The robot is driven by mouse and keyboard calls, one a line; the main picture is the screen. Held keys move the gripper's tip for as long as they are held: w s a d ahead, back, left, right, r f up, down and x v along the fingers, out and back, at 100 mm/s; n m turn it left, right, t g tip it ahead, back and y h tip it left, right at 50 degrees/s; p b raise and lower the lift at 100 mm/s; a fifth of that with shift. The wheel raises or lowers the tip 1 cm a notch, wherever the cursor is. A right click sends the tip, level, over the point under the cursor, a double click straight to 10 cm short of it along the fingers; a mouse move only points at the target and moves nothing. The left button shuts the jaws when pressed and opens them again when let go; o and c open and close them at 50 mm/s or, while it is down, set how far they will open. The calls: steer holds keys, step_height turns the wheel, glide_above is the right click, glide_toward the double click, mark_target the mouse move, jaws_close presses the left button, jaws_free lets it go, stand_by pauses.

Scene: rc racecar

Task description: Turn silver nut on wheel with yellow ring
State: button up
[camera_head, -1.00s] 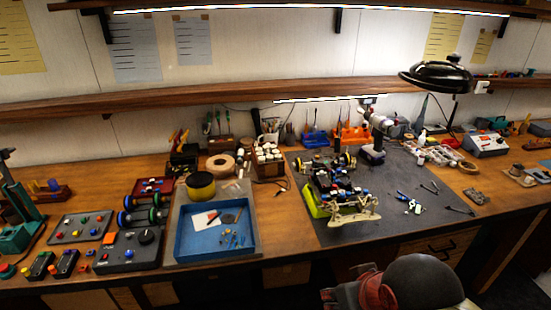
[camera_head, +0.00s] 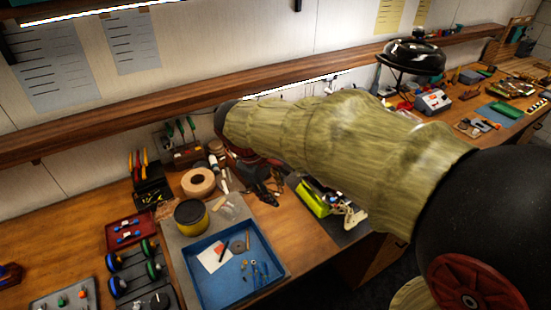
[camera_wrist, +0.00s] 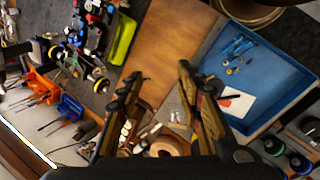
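The RC car (camera_wrist: 92,35) is at the upper left of the wrist view. Two of its wheels show yellow rings: a near wheel (camera_wrist: 101,85) and a farther wheel (camera_wrist: 54,52). The nuts are too small to make out. In the head view my arm hides most of the car; only its green side (camera_head: 313,198) and beige front part (camera_head: 354,217) show. My gripper (camera_wrist: 160,72) is open and empty, with its two fingers apart above the bench. It is to the right of the car in the wrist view, clear of the wheels.
A blue tray (camera_head: 205,286) with small parts lies on the bench. A tape roll (camera_head: 198,182), a yellow-black tin (camera_head: 191,217) and tool holders stand near the gripper. Bare wood (camera_wrist: 168,45) lies beside the car. A shelf (camera_head: 120,105) runs above the bench.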

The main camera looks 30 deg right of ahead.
steer(key=w+d+f+n+g+h+p, duration=0.25)
steer(key=w+n+p, duration=0.35)
steer(key=w, duration=0.4)
steer(key=w+d+f+n+g+h+p, duration=0.15)
steer(key=w+f+n+h+p, duration=0.25)
steer(key=w+p, duration=0.5)
steer(key=w+d+f+n+t+h+p, duration=0.1)
steer(key=w+d+f+n+h+p, duration=0.2)
steer(key=f, duration=0.4)
steer(key=d+f+n+p, duration=0.1)
steer(key=d+f+p, duration=0.1)
steer(key=d+f, duration=0.2)
steer(key=shift+w+d+f+n+t+p, duration=0.2)
steer(key=shift+w+d+n+t+p, duration=0.15)
steer(key=shift+d, duration=0.65)
steer(key=shift+h, duration=0.25)
steer(key=shift+c, duration=1.1)
jaws_close()
